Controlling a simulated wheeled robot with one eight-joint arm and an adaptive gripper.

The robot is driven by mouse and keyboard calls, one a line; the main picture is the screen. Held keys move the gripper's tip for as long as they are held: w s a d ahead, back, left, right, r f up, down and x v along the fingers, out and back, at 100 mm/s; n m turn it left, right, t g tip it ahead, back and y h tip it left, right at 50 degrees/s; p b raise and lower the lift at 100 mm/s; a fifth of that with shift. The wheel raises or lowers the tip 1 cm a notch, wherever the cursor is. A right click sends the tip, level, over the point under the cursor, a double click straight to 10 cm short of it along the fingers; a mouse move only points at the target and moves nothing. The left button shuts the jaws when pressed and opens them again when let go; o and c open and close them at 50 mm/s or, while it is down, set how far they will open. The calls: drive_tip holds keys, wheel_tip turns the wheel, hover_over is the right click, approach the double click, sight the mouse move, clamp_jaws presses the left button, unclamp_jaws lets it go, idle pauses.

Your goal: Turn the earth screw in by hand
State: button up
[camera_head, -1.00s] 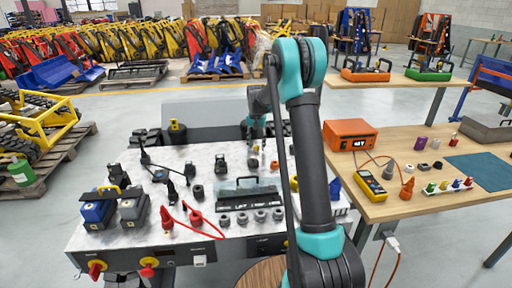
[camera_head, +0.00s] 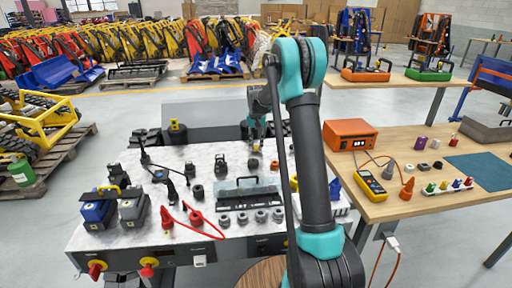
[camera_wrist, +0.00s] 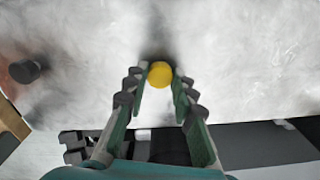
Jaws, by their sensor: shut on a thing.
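In the wrist view a small round yellow head (camera_wrist: 160,75), which looks like the earth screw's, sits between the fingertips of my gripper (camera_wrist: 158,82). The green fingers with dark pads are shut on it from both sides. The screw's shank and any hole under it are hidden by the head. In the head view my gripper (camera_head: 256,142) points down over the back right part of the marbled worktop (camera_head: 130,230). The screw cannot be made out there.
A dark cylinder (camera_wrist: 25,70) stands apart at left in the wrist view. A clear-lidded case (camera_head: 248,196), a row of grey rings, red leads (camera_head: 195,218) and dark and blue blocks crowd the worktop. A wooden bench (camera_head: 430,200) with an orange box (camera_head: 350,134) stands at right.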

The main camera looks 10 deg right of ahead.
drive_tip(key=m, duration=0.4)
drive_tip(key=shift+m, duration=0.3)
drive_tip(key=m, duration=0.3)
drive_tip(key=shift+m, duration=0.9)
drive_tip(key=m, duration=0.5)
drive_tip(key=shift+m, duration=0.4)
drive_tip(key=m, duration=0.4)
drive_tip(key=m, duration=0.2)
drive_tip(key=shift+m, duration=0.4)
drive_tip(key=m, duration=0.7)
